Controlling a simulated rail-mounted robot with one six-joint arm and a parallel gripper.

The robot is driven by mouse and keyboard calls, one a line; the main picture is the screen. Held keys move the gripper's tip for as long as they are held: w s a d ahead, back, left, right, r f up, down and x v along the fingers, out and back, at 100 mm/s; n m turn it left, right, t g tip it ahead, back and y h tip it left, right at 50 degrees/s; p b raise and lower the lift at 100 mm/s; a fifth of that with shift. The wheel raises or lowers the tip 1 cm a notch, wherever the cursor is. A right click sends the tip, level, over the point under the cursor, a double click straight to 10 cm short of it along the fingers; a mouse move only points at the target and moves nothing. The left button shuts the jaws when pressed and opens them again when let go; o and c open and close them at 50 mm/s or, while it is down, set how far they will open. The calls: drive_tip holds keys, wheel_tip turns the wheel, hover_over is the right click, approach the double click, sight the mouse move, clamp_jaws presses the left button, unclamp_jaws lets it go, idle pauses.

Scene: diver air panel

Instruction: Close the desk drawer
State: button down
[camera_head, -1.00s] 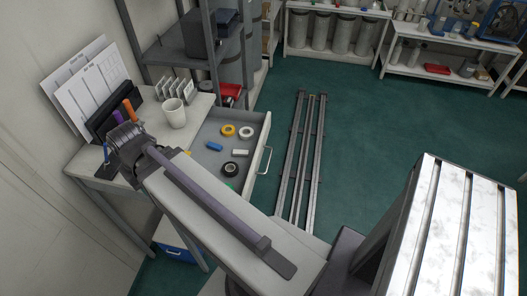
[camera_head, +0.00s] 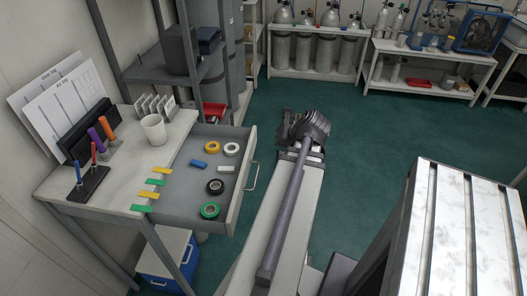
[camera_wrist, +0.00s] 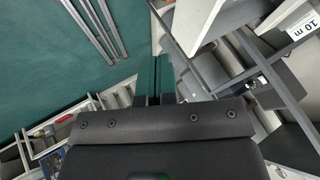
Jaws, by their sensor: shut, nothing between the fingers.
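The desk drawer (camera_head: 185,186) is pulled well out from the white desk (camera_head: 107,172) in the head view. Its grey front panel (camera_head: 240,200) carries a pale bar handle (camera_head: 251,177) on the side toward my arm. Several tape rolls and small blocks lie inside. My gripper (camera_head: 288,117) is to the right of the drawer, past its far corner, apart from the handle. Its fingertips are hard to make out there. In the wrist view the two dark fingers (camera_wrist: 154,72) lie side by side, shut and empty.
A white mug (camera_head: 154,129), a card rack and a pen holder (camera_head: 87,184) stand on the desk. Grey shelving (camera_head: 180,75) rises behind it. A blue and white box (camera_head: 166,262) sits below. Green floor lies open to the right, up to a slotted metal table (camera_head: 465,235).

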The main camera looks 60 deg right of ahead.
drive_tip(key=w+f+b, duration=0.7)
drive_tip(key=w+f, duration=0.1)
drive_tip(key=w, duration=0.1)
drive_tip(key=shift+w+d, duration=0.2)
drive_tip(key=shift+d, duration=0.05)
